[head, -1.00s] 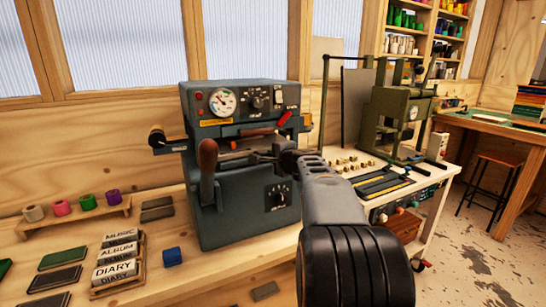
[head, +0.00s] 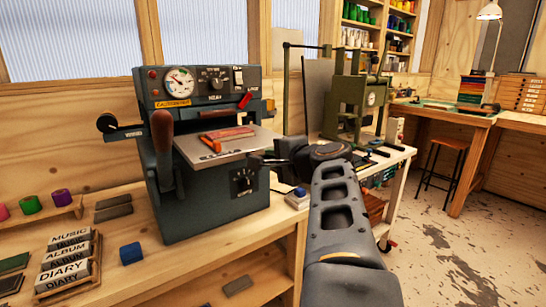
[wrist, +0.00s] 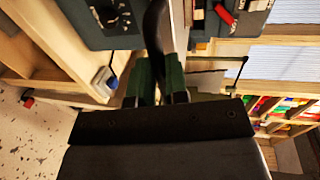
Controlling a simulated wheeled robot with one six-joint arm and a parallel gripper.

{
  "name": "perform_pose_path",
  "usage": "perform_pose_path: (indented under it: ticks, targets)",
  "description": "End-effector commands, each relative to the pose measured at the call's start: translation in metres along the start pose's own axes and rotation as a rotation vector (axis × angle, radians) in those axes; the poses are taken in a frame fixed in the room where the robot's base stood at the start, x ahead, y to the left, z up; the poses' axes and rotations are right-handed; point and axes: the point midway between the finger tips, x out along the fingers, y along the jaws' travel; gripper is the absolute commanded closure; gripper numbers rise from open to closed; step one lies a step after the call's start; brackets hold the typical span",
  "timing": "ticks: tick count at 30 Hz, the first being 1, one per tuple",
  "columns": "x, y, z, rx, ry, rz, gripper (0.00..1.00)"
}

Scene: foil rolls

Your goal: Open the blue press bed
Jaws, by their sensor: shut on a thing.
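The blue-grey press (head: 205,85) stands on the wooden bench, with a gauge, a dial and a brown-knobbed lever (head: 162,145) at its left front. Its flat metal bed (head: 245,144) sticks out at the front, drawn out from under the press head. A red piece (head: 228,132) and an orange piece lie on the bed. My gripper (head: 262,158) is at the bed's front edge. In the wrist view my gripper (wrist: 160,88) is shut on a dark curved handle (wrist: 157,40); the fingers partly hide where they meet it.
A blue cube (head: 131,253) and a rack of labelled blocks (head: 68,262) lie on the bench at left. A green press (head: 352,105) stands on a white cart at right. The floor beyond the cart is open, with a stool (head: 445,165).

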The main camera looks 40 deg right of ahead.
Motion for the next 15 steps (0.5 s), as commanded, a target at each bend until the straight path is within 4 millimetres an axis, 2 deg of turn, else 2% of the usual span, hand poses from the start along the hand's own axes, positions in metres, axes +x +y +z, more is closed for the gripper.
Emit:
perform_pose_path:
  ticks: [15]
  targets:
    - [-0.0073,0.0026,0.0063,-0.003,-0.018,0.003,1.00]
